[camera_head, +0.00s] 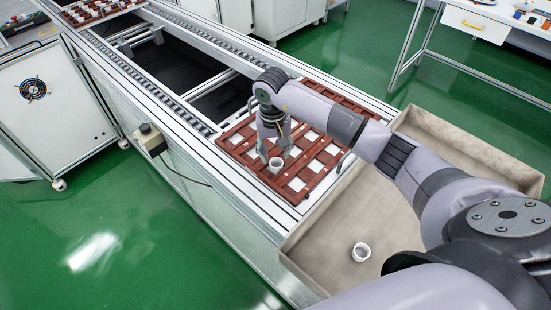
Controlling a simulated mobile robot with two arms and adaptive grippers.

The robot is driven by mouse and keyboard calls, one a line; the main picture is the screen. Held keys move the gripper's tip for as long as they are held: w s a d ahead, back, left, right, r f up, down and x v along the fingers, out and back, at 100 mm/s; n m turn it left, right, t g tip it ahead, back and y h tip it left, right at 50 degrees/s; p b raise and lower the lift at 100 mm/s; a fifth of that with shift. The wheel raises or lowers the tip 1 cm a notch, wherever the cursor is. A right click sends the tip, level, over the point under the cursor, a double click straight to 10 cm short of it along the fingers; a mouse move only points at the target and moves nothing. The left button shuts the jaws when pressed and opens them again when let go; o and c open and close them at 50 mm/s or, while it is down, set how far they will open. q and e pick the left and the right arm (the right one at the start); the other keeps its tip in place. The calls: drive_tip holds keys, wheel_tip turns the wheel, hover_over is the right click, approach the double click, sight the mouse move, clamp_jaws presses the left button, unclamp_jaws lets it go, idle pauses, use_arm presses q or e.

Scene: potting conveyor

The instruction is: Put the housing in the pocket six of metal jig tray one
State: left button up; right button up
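A small white cup-shaped housing (276,165) is at the red-brown metal jig tray (296,185), within the tray's lower left part. My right gripper (273,154) points down right at this housing, with its fingers close to the housing's upper rim. At this size I cannot tell whether the fingers grip it, or whether it rests fully in a pocket. My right arm hides part of the tray and the bin. My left gripper is not in view.
The conveyor (190,35) runs from the tray to the upper left, where another red-brown tray (98,12) holds several white parts. A control box (150,140) sticks out from the conveyor's near side. A white workbench (470,22) stands at the upper right.

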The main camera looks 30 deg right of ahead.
wheel_tip(320, 180, up, 9)
drive_tip(key=b, duration=0.1)
drive_tip(key=shift+a, duration=0.15)
drive_tip(key=shift+w, duration=0.1)
